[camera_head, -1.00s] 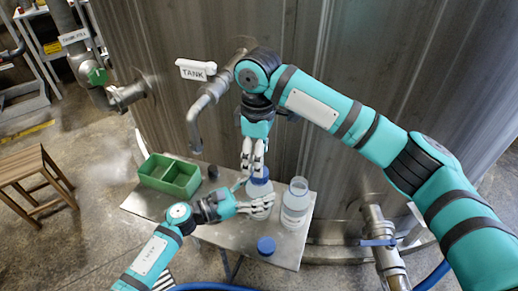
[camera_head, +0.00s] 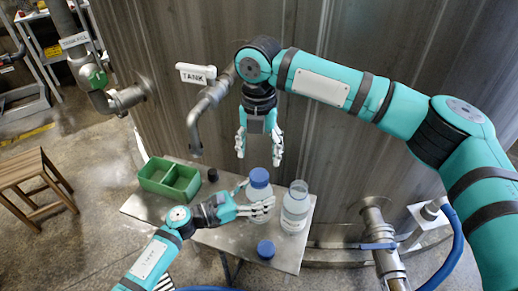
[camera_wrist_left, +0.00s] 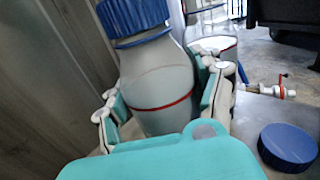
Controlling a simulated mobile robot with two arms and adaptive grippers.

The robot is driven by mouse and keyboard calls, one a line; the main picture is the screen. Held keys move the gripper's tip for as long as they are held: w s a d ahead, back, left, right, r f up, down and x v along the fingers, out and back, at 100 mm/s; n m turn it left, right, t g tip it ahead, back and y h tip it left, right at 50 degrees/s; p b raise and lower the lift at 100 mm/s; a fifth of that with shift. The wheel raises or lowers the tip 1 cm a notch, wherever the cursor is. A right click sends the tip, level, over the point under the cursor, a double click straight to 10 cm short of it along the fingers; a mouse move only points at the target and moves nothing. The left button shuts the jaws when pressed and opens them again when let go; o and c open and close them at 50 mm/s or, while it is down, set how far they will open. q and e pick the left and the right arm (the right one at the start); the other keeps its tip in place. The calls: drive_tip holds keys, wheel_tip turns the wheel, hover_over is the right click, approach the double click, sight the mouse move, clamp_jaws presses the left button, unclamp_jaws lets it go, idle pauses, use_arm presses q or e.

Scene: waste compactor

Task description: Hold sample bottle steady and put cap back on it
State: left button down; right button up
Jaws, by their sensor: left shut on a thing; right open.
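The sample bottle (camera_head: 259,188) stands upright on the metal table, with a blue cap (camera_head: 259,176) sitting on its top. The bottle (camera_wrist_left: 158,75) and its ribbed blue cap (camera_wrist_left: 133,14) also show in the left wrist view. My left gripper (camera_head: 262,207) is shut around the bottle's body, coming from the left. My right gripper (camera_head: 259,150) is open and empty above the bottle, pointing down, clear of the cap. A second bottle (camera_head: 295,208), with no cap on it, stands right of the held one. A loose blue cap (camera_head: 266,249) lies near the table's front edge.
A green divided tray (camera_head: 168,181) and a small black object (camera_head: 212,174) are on the table's left part. A pipe (camera_head: 200,115) labelled TANK hangs from the tank wall behind. A valve pipe (camera_head: 378,245) stands right of the table.

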sight(259, 175)
drive_tip(key=shift+f, duration=0.1)
drive_tip(key=shift+f, duration=3.9)
drive_tip(key=shift+c, duration=0.5)
